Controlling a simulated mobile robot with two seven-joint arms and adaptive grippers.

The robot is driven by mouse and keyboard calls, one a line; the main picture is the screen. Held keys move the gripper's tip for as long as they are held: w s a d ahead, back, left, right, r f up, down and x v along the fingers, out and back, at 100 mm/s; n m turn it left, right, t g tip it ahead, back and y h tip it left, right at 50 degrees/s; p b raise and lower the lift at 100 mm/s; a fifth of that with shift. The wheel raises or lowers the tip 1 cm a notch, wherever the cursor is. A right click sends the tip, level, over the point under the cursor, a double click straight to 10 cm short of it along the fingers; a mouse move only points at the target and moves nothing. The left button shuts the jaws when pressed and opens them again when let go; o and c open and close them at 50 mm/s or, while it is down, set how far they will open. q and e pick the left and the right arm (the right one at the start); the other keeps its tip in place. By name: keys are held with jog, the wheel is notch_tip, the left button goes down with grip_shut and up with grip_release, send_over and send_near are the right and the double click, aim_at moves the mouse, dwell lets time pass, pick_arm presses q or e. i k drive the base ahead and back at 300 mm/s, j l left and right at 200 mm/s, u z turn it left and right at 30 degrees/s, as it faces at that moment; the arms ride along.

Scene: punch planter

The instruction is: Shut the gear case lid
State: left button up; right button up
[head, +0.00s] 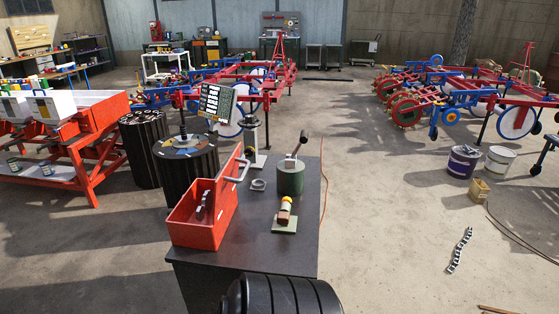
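A red open box (195,235) stands at the left front of a dark-topped table and looks like the gear case. Its red lid (226,195) stands raised along the box's right side, with a grey bar handle (240,168) near its upper edge. A dark and grey part (205,203) shows inside the box; its lower portion is hidden by the front wall. Neither of my grippers is in view, so nothing is seen touching the box or lid.
The dark table (250,246) also holds a green cylinder with a lever (291,178), a small green-based device (285,216) and a grey ring (258,185). A black ribbed round object (283,297) fills the bottom centre.

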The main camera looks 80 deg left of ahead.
aim_at(225, 183)
jog(key=u, duration=2)
